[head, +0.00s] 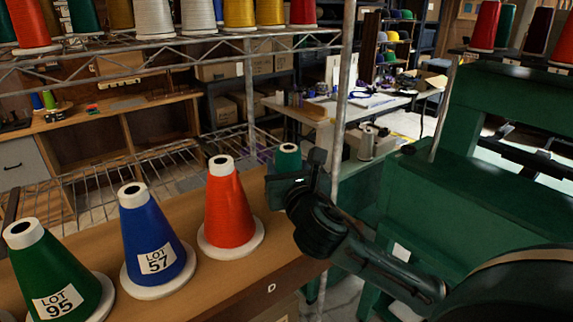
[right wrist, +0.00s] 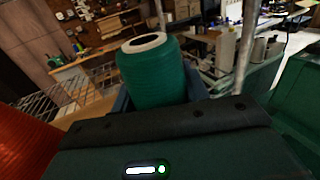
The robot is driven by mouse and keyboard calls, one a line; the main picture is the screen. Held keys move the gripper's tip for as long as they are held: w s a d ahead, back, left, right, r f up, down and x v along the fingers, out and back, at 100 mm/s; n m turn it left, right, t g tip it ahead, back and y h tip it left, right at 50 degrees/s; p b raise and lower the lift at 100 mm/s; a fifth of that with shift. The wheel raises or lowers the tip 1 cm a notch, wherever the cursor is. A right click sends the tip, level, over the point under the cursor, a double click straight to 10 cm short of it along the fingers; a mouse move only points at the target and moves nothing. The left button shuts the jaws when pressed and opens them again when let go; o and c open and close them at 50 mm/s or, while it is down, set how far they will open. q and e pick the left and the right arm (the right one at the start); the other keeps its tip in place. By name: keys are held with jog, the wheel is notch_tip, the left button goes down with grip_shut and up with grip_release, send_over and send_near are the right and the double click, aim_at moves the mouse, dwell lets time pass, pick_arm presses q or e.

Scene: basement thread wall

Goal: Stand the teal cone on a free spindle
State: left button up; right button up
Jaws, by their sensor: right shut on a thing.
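The teal cone (head: 288,157) shows its pale top ring and upper body just right of the orange-red cone (head: 229,205); my gripper hides its lower part. It also stands upright in the right wrist view (right wrist: 152,75), between the finger pads. My right gripper (head: 287,178) is shut on it near the right end of the wooden board (head: 205,290). I cannot tell whether the cone's base touches anything. The orange-red cone, a blue cone (head: 148,225) marked LOT 57 and a green cone (head: 55,270) marked LOT 95 stand on white discs. No bare spindle is visible. My left gripper is out of view.
A wire rack with a row of cones (head: 155,18) is above and behind the board. A metal post (head: 341,100) rises just behind my right gripper. A large green machine (head: 450,190) fills the right side. A wire shelf (head: 100,205) lies behind the board.

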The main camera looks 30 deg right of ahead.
jog(key=shift+p, duration=0.45)
dwell(0.3)
jog(key=shift+f, duration=0.1)
dwell(0.3)
jog(key=shift+f, duration=0.25)
jog(key=o, duration=1.1)
jog(key=shift+s, duration=0.1)
